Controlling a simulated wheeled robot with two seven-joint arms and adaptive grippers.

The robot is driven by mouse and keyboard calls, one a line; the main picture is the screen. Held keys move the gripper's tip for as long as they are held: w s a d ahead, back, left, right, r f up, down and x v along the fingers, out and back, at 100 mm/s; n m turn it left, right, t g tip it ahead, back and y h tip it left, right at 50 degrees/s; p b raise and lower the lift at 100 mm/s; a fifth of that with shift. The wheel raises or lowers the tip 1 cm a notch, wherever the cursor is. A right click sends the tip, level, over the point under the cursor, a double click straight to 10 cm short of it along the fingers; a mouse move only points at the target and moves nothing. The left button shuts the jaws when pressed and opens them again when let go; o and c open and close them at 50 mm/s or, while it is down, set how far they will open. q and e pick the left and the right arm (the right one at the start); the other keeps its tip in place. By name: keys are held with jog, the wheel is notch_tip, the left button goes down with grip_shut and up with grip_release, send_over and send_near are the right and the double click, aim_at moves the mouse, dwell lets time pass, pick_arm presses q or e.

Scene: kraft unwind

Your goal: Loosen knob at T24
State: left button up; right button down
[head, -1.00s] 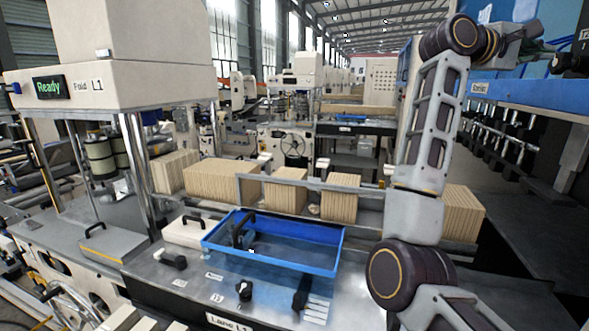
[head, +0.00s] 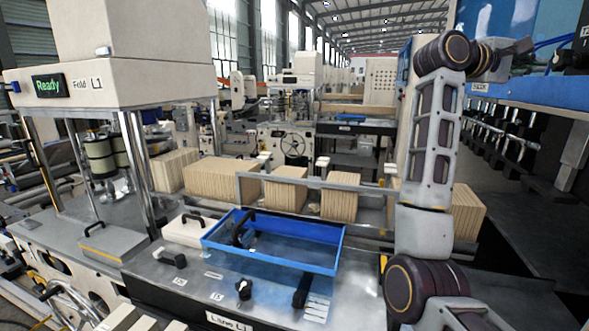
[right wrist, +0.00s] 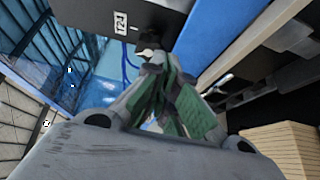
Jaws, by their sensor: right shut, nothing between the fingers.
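A dark box labelled T24 (right wrist: 120,23) is at the top of the right wrist view. A small pale and dark part, possibly its knob (right wrist: 147,52), shows below the box's edge, just beyond the fingertips. My right gripper (right wrist: 163,68) is shut and empty, its green-padded fingers together. I cannot tell whether the tips touch that part. In the head view my right gripper (head: 522,47) is high at the upper right, left of the dark box (head: 572,63); its fingers are hard to make out. My left gripper is out of view.
A blue rail (head: 540,98) runs below the box, with a row of dark fittings under it. Blue cables hang beside the box. A blue tray (head: 325,267) sits on the Lane L1 bench, in front of several stacks of folded kraft paper (head: 287,190).

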jog(key=shift+s+d+b, duration=0.1)
jog(key=shift+s+d, duration=0.25)
jog(key=shift+d, duration=0.7)
jog(key=shift+s+d+b, duration=0.1)
jog(key=shift+s+d, duration=0.25)
jog(key=shift+d, duration=0.75)
jog(key=shift+s+d+b, duration=0.1)
jog(key=shift+s+d, duration=0.25)
jog(key=shift+d, duration=0.7)
jog(key=shift+w+r+p, duration=0.3)
jog(key=shift+w+p, duration=0.05)
jog(key=shift+s+a+r, duration=0.1)
jog(key=shift+r, duration=0.6)
jog(key=shift+r+p, duration=0.6)
jog(key=shift+r, duration=0.1)
jog(key=shift+s, duration=0.25)
dwell(0.7)
send_near(562, 56)
jog(key=shift+w+d+r, duration=0.5)
jog(key=shift+w+d, duration=0.1)
jog(key=shift+d, duration=0.15)
jog(key=shift+d+f, duration=0.1)
dwell(0.3)
